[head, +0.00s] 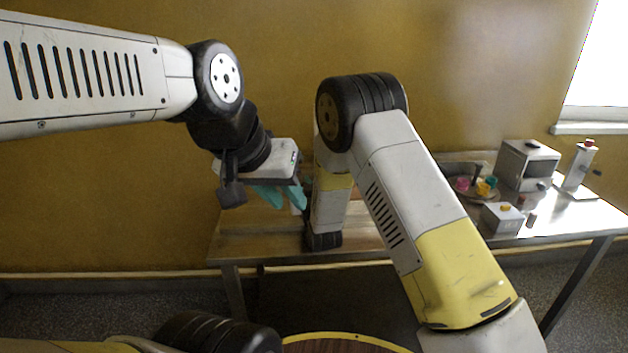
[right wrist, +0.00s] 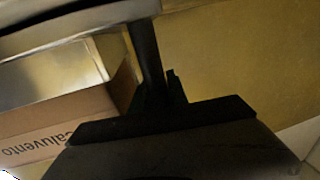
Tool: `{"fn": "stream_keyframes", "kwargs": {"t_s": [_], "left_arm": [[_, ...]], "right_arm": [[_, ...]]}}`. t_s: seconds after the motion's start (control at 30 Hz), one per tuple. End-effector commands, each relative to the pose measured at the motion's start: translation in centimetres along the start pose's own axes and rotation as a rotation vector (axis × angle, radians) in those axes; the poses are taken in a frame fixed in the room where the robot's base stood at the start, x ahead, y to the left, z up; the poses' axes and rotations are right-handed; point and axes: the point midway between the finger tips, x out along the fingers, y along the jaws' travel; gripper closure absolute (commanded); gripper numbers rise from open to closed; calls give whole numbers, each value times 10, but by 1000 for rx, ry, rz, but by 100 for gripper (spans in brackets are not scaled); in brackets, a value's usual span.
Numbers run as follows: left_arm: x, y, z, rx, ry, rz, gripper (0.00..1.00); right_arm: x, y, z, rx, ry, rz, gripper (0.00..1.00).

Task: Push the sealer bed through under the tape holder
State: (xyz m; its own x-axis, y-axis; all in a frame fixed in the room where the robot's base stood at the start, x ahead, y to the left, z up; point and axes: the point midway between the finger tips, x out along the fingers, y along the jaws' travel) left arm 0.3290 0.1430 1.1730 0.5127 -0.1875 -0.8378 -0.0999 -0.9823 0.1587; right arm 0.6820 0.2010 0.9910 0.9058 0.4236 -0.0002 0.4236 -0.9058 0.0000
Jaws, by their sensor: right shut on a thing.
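My left gripper (head: 282,197) hangs above the table at the left of centre in the head view. Its two teal fingers point down and stand apart, with nothing visible between them. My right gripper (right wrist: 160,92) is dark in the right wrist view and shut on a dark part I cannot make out. In the head view my right arm's forearm comes down in front of the table and hides the right gripper. I cannot identify the sealer bed or the tape holder in either view; the arms cover that part of the table.
A brown carton (right wrist: 62,112) marked "Caluvento" is at left in the right wrist view. The table (head: 255,241) stands against a yellow wall. At its right are a white cabinet (head: 527,166), a stand (head: 581,168), a small box (head: 502,219) and a bowl (head: 467,192) of coloured pieces.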

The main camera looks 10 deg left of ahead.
Motion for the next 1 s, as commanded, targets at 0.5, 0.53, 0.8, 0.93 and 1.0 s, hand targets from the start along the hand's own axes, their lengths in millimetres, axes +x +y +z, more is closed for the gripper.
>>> {"fn": "stream_keyframes", "kwargs": {"t_s": [0.5,0.53,0.8,0.93,1.0], "left_arm": [[0,0,0,0,0,0,71],[0,0,0,0,0,0,71],[0,0,0,0,0,0,71],[0,0,0,0,0,0,71],[0,0,0,0,0,0,71]], "right_arm": [[-7,47,0,-1,0,4,100],[-7,47,0,-1,0,4,100],[-7,48,0,-1,0,7,71],[-7,47,0,-1,0,5,71],[-7,47,0,-1,0,4,71]]}}
